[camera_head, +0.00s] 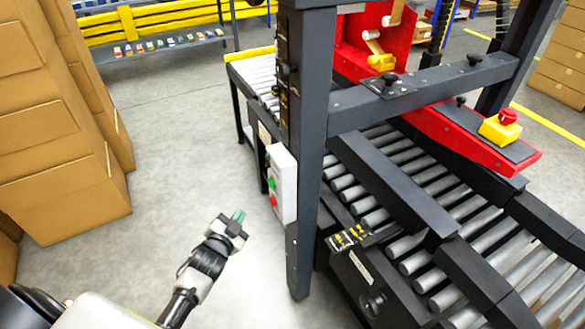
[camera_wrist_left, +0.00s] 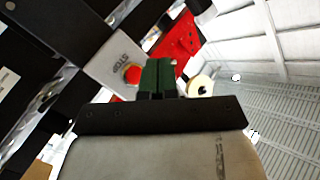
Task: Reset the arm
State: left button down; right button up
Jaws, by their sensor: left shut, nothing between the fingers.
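My left gripper (camera_head: 238,216) is low in the middle of the head view, its arm coming in from the bottom left. It is shut, with its green fingertips together and nothing between them. It is left of the grey control box (camera_head: 282,184) with green and red buttons on the machine's dark post, with a gap between them in the picture. In the left wrist view the shut green fingers (camera_wrist_left: 157,76) show in front of the box's red stop button (camera_wrist_left: 132,74). My right gripper is not in view.
The folder gluer's dark frame (camera_head: 309,150) and roller conveyor (camera_head: 400,235) fill the right side. A red arm with a yellow emergency stop box (camera_head: 501,128) is on it. Stacked cardboard boxes (camera_head: 60,130) stand at the left. Grey floor (camera_head: 180,130) between is clear.

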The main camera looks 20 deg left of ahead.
pick_arm(q)
jog(key=s+d+f+n+g+p, duration=0.15)
jog(key=s+f+g, duration=0.25)
jog(key=s+f, duration=0.45)
jog(key=s+d+f+n+g+p, duration=0.1)
jog(key=s+d+f+g, duration=0.3)
jog(key=f, duration=0.8)
jog(key=s+d+f+g+p, duration=0.1)
jog(key=s+f+g, duration=0.1)
jog(key=s, duration=0.8)
jog(key=s+d+f+n+g+h+p, duration=0.1)
jog(key=s+d+f+g, duration=0.1)
jog(key=s+f, duration=0.3)
jog(key=s+d+f+g, duration=0.2)
jog(key=s+f+g, duration=0.1)
jog(key=s, duration=1.1)
jog(key=shift+s+f+p, duration=0.35)
jog(key=shift+f+p, duration=0.05)
jog(key=shift+f, duration=0.35)
jog(key=shift+w+d, duration=0.1)
jog(key=shift+w, duration=0.05)
